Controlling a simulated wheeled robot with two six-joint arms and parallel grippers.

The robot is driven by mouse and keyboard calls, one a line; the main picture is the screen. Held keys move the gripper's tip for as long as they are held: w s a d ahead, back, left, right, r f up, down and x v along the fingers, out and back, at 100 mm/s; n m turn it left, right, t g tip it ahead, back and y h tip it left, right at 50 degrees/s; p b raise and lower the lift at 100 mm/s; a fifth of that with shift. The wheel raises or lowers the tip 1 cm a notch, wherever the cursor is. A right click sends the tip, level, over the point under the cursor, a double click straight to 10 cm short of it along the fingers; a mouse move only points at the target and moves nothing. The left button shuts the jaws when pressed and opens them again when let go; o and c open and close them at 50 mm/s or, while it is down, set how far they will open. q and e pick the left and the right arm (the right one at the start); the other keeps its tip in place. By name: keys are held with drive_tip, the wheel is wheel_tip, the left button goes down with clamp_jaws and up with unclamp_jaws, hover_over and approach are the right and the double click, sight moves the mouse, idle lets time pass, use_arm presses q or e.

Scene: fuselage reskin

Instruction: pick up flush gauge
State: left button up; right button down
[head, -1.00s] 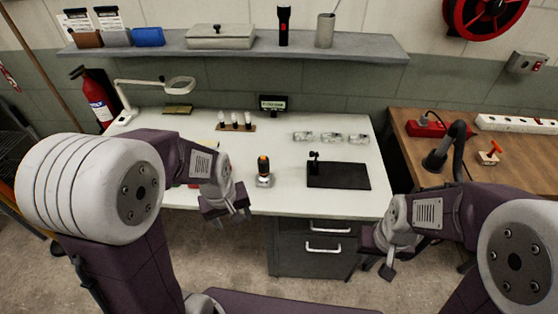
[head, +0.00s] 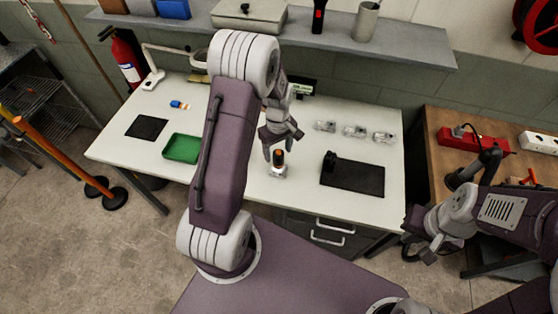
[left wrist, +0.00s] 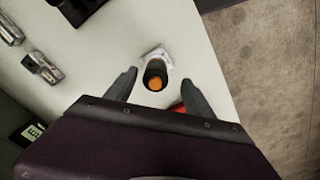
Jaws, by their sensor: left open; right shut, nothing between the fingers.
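The flush gauge appears to be the small upright tool (head: 278,163) with an orange top, black body and pale grey base, standing near the front middle of the white table. My left gripper (head: 283,146) is open just above and behind it. In the left wrist view the gauge (left wrist: 156,78) shows between the two spread fingertips (left wrist: 160,80), with gaps on both sides. It is not gripped. My right gripper (head: 422,250) is shut and empty, low beyond the table's front right corner.
A black plate (head: 352,180) with a small black block lies right of the gauge. Several clear parts (head: 354,131) lie behind it. A green tray (head: 182,148) and a dark mat (head: 146,128) are at left. A shelf (head: 420,52) runs above the back.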

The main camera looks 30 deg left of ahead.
sight(278, 160)
use_arm(q)
drive_tip(key=shift+w+f, duration=0.3)
drive_tip(key=shift+f, duration=0.3)
drive_tip(key=shift+w+f, duration=0.3)
drive_tip(key=shift+f, duration=0.25)
drive_tip(key=f, duration=0.3)
drive_tip(key=f+p, duration=0.1)
drive_tip(key=shift+s+a+f, duration=0.15)
drive_tip(key=shift+s+f, duration=0.1)
drive_tip(key=shift+f, duration=0.15)
drive_tip(key=shift+w+f, duration=0.15)
drive_tip(key=shift+w, duration=0.05)
drive_tip(key=shift+s, duration=0.15)
drive_tip(key=c, duration=1.2)
clamp_jaws()
use_arm(e)
drive_tip(key=shift+w+r, duration=0.45)
use_arm(q)
drive_tip(key=shift+r, duration=0.2)
